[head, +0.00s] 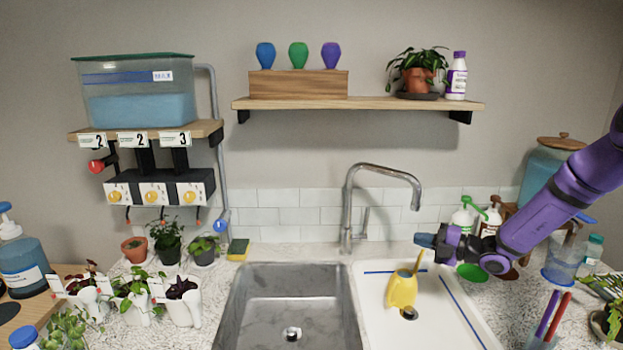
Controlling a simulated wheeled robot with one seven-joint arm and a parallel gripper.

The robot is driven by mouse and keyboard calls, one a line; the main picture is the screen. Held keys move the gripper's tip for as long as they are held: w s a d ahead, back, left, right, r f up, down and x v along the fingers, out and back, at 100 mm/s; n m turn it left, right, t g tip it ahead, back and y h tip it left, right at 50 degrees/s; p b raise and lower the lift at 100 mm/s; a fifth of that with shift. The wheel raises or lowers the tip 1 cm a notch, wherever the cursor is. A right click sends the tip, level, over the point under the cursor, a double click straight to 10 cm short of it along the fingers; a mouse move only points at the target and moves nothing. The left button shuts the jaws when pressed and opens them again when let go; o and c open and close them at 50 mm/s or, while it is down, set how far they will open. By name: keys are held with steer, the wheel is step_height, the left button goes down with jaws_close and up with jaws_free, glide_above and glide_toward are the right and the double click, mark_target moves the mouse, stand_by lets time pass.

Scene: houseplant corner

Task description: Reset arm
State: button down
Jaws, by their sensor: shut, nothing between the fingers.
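My purple arm reaches in from the right edge of the head view. My gripper (426,240) is at its left end, shut and empty. It is in the air above the white draining area (375,285) to the right of the sink, pointing left. A yellow watering can (402,290) stands on the draining area below the gripper, apart from it.
A steel sink (290,300) is left of the draining area, with a tall faucet (350,205) behind it. Bottles (465,215) stand behind my arm. A cup with pens (548,325) is at right. Potted plants (135,295) crowd the left. A shelf (360,104) hangs above.

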steer(key=s+a+r+n+g+h, duration=0.35)
steer(key=s+r+n, duration=0.45)
steer(key=s+n, duration=0.3)
steer(key=s+a+r+n+g+h, duration=0.4)
steer(key=s+r+n, duration=0.4)
steer(key=n, duration=0.4)
steer(key=s+d+r+n+t+h, duration=0.1)
steer(key=s+d+r+n+h, duration=0.1)
steer(key=s+n, duration=0.4)
steer(key=s+d+r+n+t+h, duration=0.1)
steer(key=s+d+r+n+h, duration=0.2)
steer(key=s+n, duration=0.4)
steer(key=s+d+r+n+t+h, duration=0.1)
steer(key=s+d+r+n+h, duration=0.1)
steer(key=s+n, duration=0.5)
steer(key=shift+s+d+r, duration=0.55)
steer(key=shift+s+r, duration=0.1)
steer(key=shift+s, duration=0.45)
